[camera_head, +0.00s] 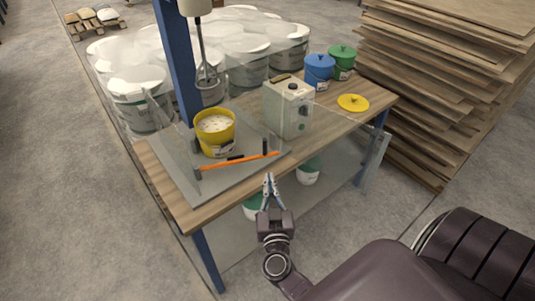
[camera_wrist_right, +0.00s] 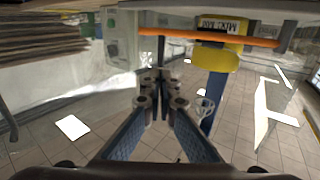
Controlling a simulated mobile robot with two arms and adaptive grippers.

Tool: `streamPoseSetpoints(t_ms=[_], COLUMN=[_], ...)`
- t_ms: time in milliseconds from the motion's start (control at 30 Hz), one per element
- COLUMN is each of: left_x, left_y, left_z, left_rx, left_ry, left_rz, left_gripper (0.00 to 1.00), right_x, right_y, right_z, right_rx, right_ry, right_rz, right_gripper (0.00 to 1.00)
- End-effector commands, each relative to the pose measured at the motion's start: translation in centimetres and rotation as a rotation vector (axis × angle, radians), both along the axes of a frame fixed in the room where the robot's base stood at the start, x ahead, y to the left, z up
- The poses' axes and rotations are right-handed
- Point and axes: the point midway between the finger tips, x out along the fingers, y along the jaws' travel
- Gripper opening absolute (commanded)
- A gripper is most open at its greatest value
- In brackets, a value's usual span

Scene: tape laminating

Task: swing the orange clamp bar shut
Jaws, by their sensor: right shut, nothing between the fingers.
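The orange clamp bar (camera_head: 215,164) lies across the front of the yellow bucket (camera_head: 207,137), which stands on a grey base plate (camera_head: 178,185) on the workbench. My right gripper (camera_head: 269,180) is shut and empty, in front of the bench edge and apart from the bar. In the right wrist view, my fingertips (camera_wrist_right: 159,80) are together, and the orange bar (camera_wrist_right: 260,41) crosses the top. My left gripper is not in view.
A mixer hangs from a blue column (camera_head: 176,60) behind the bucket. A grey control box (camera_head: 287,108), blue pot (camera_head: 318,70), green pot (camera_head: 341,60) and yellow lid (camera_head: 353,103) stand to the right on the bench. Stacked boards (camera_head: 440,90) are beyond.

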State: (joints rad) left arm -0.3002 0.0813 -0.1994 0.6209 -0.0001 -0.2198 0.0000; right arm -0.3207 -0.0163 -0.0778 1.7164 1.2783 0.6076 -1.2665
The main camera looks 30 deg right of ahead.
Motion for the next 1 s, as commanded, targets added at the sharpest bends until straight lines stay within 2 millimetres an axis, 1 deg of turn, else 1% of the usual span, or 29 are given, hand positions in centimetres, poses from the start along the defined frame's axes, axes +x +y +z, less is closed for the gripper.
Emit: streamPoseSetpoints(t_ms=[33, 300, 500, 700, 1000], left_x=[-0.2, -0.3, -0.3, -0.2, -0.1], left_y=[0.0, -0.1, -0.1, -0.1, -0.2], left_z=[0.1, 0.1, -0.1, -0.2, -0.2], left_rx=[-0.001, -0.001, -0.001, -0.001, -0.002], left_ry=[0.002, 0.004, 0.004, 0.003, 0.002], left_rz=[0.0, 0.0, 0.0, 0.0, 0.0], left_gripper=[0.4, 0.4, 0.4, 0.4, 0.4], right_x=[1.1, 6.2, 9.0, 10.2, 10.3], right_y=[-0.6, -3.4, -4.9, -5.6, -5.6], right_z=[0.2, 0.2, 0.1, 0.1, 0.0], right_rx=[-0.003, -0.003, -0.002, -0.002, 0.0], right_ry=[-0.004, -0.004, -0.002, -0.001, -0.001], right_rz=[0.001, 0.003, 0.003, 0.003, 0.004], right_gripper=[0.0, 0.0, 0.0, 0.0, 0.0])
